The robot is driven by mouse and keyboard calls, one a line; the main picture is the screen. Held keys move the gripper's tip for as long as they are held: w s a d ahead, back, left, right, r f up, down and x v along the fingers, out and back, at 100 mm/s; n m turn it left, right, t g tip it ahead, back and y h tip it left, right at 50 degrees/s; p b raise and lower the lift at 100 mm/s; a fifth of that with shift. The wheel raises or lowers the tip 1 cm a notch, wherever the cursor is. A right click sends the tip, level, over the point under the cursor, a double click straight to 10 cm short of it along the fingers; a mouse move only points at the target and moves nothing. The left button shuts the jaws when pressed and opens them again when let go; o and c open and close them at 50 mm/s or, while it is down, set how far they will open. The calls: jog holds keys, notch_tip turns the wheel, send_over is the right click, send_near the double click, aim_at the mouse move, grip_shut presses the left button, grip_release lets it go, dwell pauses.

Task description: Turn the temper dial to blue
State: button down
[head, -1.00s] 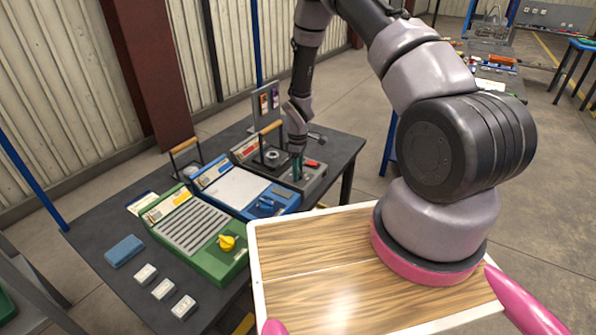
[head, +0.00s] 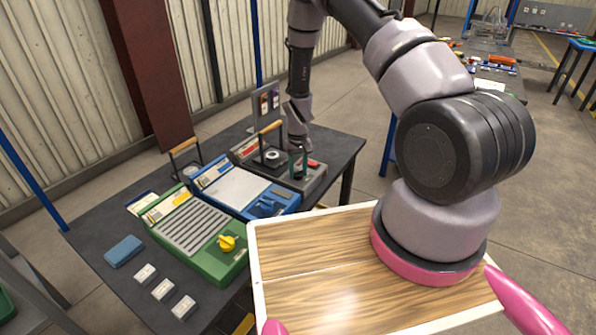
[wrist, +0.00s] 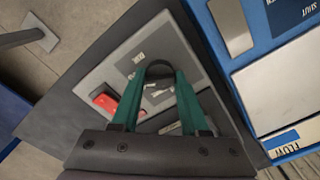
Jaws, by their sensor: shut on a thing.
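The grey machine (head: 318,176) stands at the far right end of the dark table, with a panel (wrist: 200,72) facing my wrist camera. A dark round knob (wrist: 160,69), which looks like the temper dial, sits on this panel between my green fingertips. My gripper (head: 298,172) reaches down to the panel from above and is shut on the knob; it also fills the lower middle of the wrist view (wrist: 160,80). My fingers hide part of the dial, and I cannot read its pointer or make out a blue mark.
A red part (wrist: 104,102) lies close beside my fingers on the panel. The blue machine (head: 235,188) stands next to the grey one, then the green machine (head: 190,232) with a yellow knob (head: 227,243). A blue block (head: 124,251) and small white blocks lie at the table's near left.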

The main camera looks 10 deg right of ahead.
aim_at(298, 171)
jog(key=m, duration=0.4)
jog(key=shift+m, duration=2.3)
jog(key=shift+c, duration=2.2)
grip_release()
jog(key=shift+r, duration=0.1)
notch_tip(298, 171, up, 11)
